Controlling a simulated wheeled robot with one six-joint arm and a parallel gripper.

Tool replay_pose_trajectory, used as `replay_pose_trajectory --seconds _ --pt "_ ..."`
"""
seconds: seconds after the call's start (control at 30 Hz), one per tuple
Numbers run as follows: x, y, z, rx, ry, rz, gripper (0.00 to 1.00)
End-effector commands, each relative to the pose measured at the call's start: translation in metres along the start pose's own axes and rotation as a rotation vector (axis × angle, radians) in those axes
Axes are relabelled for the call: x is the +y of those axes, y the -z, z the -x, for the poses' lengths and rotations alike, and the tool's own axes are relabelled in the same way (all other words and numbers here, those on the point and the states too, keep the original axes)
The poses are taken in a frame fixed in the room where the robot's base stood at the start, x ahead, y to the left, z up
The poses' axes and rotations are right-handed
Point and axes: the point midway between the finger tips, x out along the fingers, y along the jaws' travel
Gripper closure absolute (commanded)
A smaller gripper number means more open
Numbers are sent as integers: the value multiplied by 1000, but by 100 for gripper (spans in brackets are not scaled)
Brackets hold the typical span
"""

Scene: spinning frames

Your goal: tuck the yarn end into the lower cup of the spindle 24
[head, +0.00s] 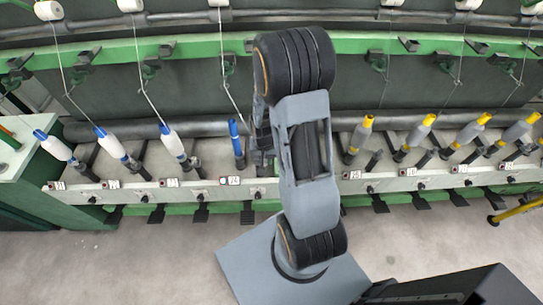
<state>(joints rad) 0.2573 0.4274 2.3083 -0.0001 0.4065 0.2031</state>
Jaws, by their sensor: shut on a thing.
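The spindle above the label 24 (229,181) carries a blue tube (234,132) with no white yarn wound on it. Its lower cup (240,162) is the dark piece at the tube's foot. A white yarn (223,75) comes down from a bobbin (219,3) at the top and slants right to my gripper. My gripper (260,153) is just right of the blue tube, partly behind my arm. It is shut on the yarn end; the fingertips and the end itself are too small and dark to make out.
White-wound spindles (110,143) stand to the left. Grey spindles with yellow tops (361,137) stand to the right. A pale rail (420,180) with labels runs along the front. A green cabinet (28,170) is at the far left. The floor (130,262) in front is mostly clear.

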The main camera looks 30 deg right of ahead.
Motion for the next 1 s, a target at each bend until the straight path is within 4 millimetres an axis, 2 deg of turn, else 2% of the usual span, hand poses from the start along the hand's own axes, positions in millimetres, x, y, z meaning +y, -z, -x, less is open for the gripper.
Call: replay_pose_trajectory --seconds 0.27,0.4,0.6,1.0 --pt "-21 52 -28 -1 0 -18 92" --pt "-26 73 -29 3 1 -35 92" --pt "-28 82 -27 1 0 -52 92" --pt "-28 82 -41 0 0 -55 92"
